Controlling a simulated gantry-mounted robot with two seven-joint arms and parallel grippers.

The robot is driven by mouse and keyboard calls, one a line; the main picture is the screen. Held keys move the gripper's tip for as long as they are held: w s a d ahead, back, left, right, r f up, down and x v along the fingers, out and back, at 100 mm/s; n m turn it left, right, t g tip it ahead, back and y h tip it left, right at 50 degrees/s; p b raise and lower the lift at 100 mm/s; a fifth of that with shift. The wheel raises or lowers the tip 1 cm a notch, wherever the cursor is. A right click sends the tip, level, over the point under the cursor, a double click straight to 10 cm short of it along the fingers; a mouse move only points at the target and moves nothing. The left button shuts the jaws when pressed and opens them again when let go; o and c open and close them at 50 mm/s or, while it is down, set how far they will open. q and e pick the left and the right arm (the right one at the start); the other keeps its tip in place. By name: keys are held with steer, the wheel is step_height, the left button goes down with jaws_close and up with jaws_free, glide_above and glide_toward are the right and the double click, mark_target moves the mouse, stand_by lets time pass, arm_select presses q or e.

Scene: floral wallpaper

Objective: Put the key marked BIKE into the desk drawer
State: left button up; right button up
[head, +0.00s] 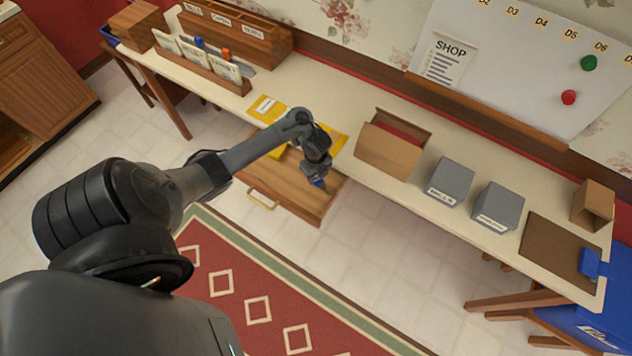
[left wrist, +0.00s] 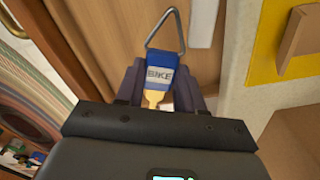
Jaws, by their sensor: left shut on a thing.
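The key with the blue tag reading BIKE (left wrist: 156,72) is held in my left gripper (left wrist: 160,92). The tag and its triangular metal loop point away from the wrist, and part of the yellowish key shows between the fingers. In the head view my left gripper (head: 318,177) hangs over the right part of the wooden desk drawer (head: 285,192), with the blue of the tag just visible beneath it. The drawer juts out from under the desk and has a brass handle (head: 262,200) on its front. My right gripper is not in view.
The desk top (head: 330,88) carries a yellow mat (head: 268,108) beside the drawer, an open cardboard box (head: 388,150), two grey labelled boxes (head: 450,183) and a brown board (head: 555,250). Wooden organisers (head: 238,35) stand at the back left.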

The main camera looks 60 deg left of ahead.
mark_target(316, 177)
arm_select(q)
steer(key=shift+a+f+b, duration=0.1)
steer(key=shift+f+b, duration=0.8)
steer(key=shift+f, duration=1.15)
steer(key=shift+f, duration=0.15)
steer(key=o, duration=1)
